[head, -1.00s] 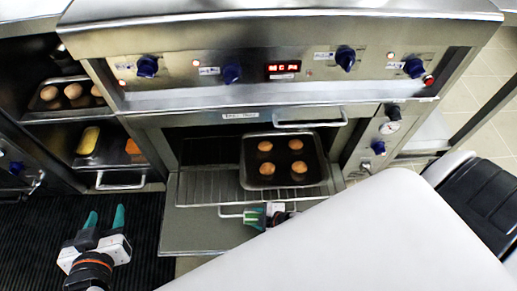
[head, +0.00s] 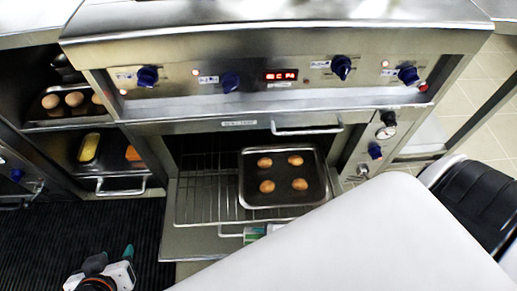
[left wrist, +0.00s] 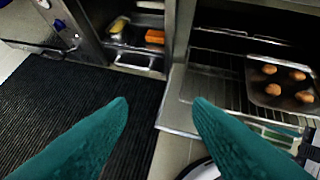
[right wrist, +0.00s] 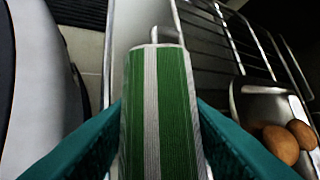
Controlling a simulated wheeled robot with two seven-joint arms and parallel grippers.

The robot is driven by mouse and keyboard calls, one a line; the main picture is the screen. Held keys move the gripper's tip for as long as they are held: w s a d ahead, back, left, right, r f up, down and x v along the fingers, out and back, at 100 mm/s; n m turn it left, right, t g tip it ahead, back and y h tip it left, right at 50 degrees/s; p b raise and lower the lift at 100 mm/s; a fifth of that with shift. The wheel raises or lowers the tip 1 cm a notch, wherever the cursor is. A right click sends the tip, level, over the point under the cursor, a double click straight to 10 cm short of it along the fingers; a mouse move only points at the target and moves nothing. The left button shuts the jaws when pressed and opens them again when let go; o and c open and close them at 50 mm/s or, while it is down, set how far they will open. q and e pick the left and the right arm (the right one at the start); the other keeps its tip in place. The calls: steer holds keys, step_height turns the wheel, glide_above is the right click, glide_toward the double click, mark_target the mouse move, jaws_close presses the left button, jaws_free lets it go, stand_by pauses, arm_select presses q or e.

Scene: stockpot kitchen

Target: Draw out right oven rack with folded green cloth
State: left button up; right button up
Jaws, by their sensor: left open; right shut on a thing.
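The wire oven rack (head: 207,200) sticks out of the open oven with a dark baking tray (head: 248,199) on it. The rack also shows in the right wrist view (right wrist: 232,45). The folded green cloth (right wrist: 173,85), with pale stripes, is between the fingers of my right gripper (right wrist: 160,112), which is shut on it at the rack's front. A metal loop (right wrist: 154,33) shows just beyond the cloth. In the head view my white arm hides most of that grip. My left gripper (left wrist: 160,103) is open and empty, low over the dark mat, left of the oven.
Several round brown buns (head: 267,186) sit on the tray. The lowered oven door (head: 190,242) lies below the rack. Left shelves hold another bun tray (head: 75,112) and a yellow item (head: 89,147). A black padded object (head: 472,200) stands at right.

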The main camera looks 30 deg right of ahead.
arm_select(q)
steer(key=shift+s+a+f, duration=0.1)
steer(key=shift+s+f, duration=0.05)
steer(key=shift+s, duration=0.1)
arm_select(e)
steer(key=shift+s+a, duration=0.15)
steer(key=shift+s, duration=0.15)
